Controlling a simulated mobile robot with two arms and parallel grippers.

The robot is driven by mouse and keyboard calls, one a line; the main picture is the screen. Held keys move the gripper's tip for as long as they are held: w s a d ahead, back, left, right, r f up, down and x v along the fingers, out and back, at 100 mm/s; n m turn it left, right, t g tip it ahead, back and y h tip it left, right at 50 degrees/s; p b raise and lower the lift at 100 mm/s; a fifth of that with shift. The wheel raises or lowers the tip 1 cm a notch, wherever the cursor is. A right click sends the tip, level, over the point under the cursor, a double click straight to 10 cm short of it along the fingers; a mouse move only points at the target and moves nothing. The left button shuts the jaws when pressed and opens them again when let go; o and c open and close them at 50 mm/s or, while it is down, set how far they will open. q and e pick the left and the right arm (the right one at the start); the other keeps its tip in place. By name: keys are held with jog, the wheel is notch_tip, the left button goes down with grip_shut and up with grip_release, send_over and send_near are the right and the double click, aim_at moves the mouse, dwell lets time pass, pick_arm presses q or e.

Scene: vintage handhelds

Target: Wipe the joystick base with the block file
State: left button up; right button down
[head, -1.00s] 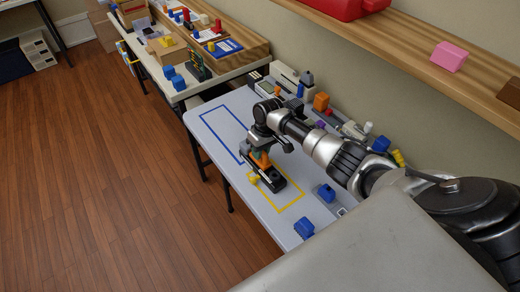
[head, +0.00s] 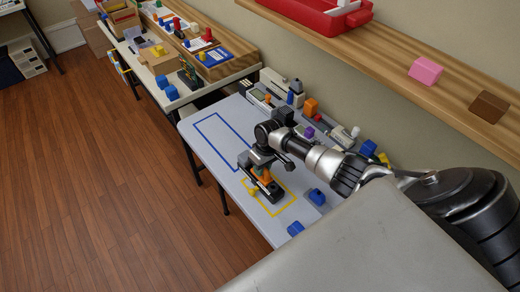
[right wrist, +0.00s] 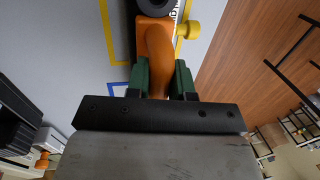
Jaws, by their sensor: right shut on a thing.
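The joystick base (head: 274,193) is a long dark block lying partly inside the yellow outline on the grey table. My right gripper (head: 264,170) is over it, pointing down. It is shut on an orange piece, seemingly the block file (right wrist: 155,45), held between the green finger pads in the right wrist view. A yellow knob (right wrist: 187,30) sticks out beside the orange piece, and a black round part (right wrist: 155,6) lies beyond it. The orange piece is at or just above the base's top; I cannot tell whether they touch. My left gripper is not in view.
A blue outline (head: 217,142) on the table's left part is empty. Blue blocks (head: 317,196) stand near the right front. Several small items, including an orange block (head: 311,106), line the back by the wall. A wooden shelf (head: 400,75) overhangs the right.

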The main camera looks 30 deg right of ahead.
aim_at(268, 172)
jog(key=shift+s+d+r+p, duration=0.1)
jog(key=shift+s+r+p, duration=0.1)
jog(key=shift+s+p, duration=0.75)
jog(key=shift+s+f, duration=0.2)
jog(key=shift+s, duration=0.45)
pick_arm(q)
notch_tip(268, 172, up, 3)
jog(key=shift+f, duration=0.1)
pick_arm(e)
jog(key=shift+w+f+b, duration=0.2)
jog(key=shift+w+b, duration=0.35)
jog(key=shift+w, duration=0.05)
jog(key=shift+w+b, duration=0.7)
jog(key=shift+w, duration=0.25)
jog(key=shift+w+r+b, duration=0.15)
jog(key=shift+w+b, duration=0.2)
jog(key=shift+w, duration=0.15)
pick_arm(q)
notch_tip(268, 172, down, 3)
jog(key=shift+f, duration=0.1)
pick_arm(e)
jog(key=shift+r, duration=0.1)
